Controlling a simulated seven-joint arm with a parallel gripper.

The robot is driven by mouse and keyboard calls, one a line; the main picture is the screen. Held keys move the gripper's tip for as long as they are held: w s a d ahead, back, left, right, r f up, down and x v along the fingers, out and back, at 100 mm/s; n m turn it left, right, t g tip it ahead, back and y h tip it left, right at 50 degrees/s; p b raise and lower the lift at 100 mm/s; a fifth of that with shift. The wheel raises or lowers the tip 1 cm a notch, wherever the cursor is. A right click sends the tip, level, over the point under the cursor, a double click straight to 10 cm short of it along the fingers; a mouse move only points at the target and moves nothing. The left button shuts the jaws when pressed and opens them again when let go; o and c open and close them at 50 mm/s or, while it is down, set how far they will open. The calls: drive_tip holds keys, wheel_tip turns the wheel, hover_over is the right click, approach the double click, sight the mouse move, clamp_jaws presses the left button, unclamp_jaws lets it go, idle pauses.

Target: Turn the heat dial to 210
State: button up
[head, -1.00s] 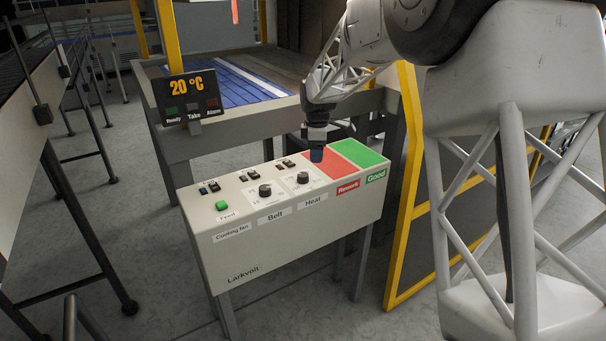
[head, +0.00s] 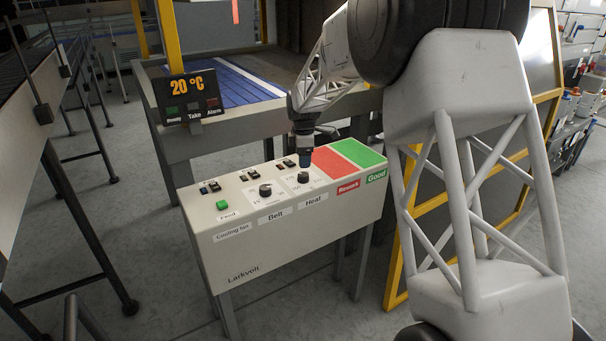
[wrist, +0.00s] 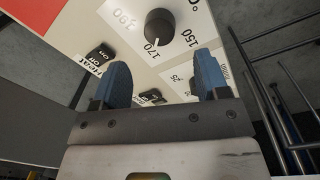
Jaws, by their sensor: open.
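The heat dial (head: 304,178) is a black round knob on the light control box, above the "Heat" label (head: 314,200). In the wrist view the heat dial (wrist: 159,27) stands beyond my fingertips, with the marks 150, 170 and 190 around it. Its white pointer line is at or close to 170. My gripper (head: 305,163) is just above and behind the heat dial in the head view. In the wrist view my gripper (wrist: 160,80) shows two blue fingers spread apart with nothing between them, and the dial looks clear of them.
The belt dial (head: 265,190) sits left of the heat dial, and a green button (head: 222,205) further left. Small black switches (head: 290,163) stand close behind the dials. Red (head: 333,170) and green (head: 358,152) pads lie to the right. A display (head: 188,97) reads 20 °C.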

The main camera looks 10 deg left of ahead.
sight(303, 174)
drive_tip(key=shift+w+f, duration=0.2)
drive_tip(key=shift+f, duration=3.35)
drive_tip(key=c, duration=0.9)
